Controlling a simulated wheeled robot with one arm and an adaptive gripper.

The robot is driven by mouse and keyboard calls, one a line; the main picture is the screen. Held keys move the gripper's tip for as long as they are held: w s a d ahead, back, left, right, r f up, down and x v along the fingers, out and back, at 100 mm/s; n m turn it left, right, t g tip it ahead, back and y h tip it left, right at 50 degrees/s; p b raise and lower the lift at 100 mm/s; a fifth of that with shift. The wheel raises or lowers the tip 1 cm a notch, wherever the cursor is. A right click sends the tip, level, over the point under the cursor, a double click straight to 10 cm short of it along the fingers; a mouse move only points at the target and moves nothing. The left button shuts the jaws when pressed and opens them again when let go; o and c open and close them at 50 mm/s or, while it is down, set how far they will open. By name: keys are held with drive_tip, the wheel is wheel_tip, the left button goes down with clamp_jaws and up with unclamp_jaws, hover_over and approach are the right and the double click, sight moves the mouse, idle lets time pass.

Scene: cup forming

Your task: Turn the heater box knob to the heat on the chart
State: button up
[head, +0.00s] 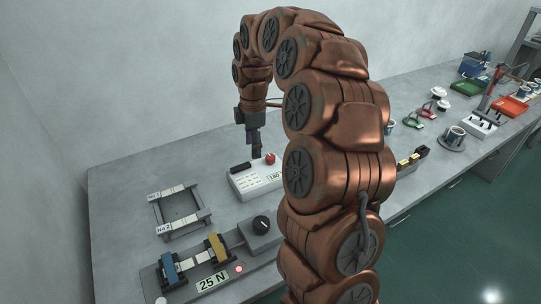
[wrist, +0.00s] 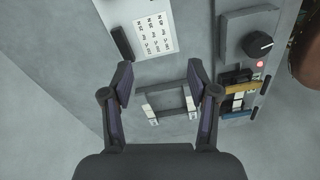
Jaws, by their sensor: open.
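My gripper (head: 256,155) points down over the bench in the head view, above or behind a pale panel with printed lines. In the wrist view its two fingers (wrist: 160,72) are spread wide with nothing between them.
A grey frame (head: 180,234) marked No.1 and No.2 lies to the left. A "25 N" unit (head: 203,292) with blue and yellow clamps and a red light is in front. A black bar (wrist: 122,43) lies beside the chart. Cups and trays stand along the bench at right.

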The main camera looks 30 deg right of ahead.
drive_tip(key=n, duration=0.2)
hover_over(271, 156)
drive_tip(key=a, duration=0.1)
wheel_tip(271, 156, down, 3)
drive_tip(key=shift+s+a+f, duration=0.1)
drive_tip(key=shift+s+f, duration=0.05)
drive_tip(key=shift+f, duration=0.05)
drive_tip(key=shift+d+f, duration=0.25)
drive_tip(key=shift+d, duration=0.25)
drive_tip(key=shift+f+p, duration=1)
drive_tip(key=shift+f, duration=2.8)
drive_tip(key=shift+c, duration=0.3)
clamp_jaws()
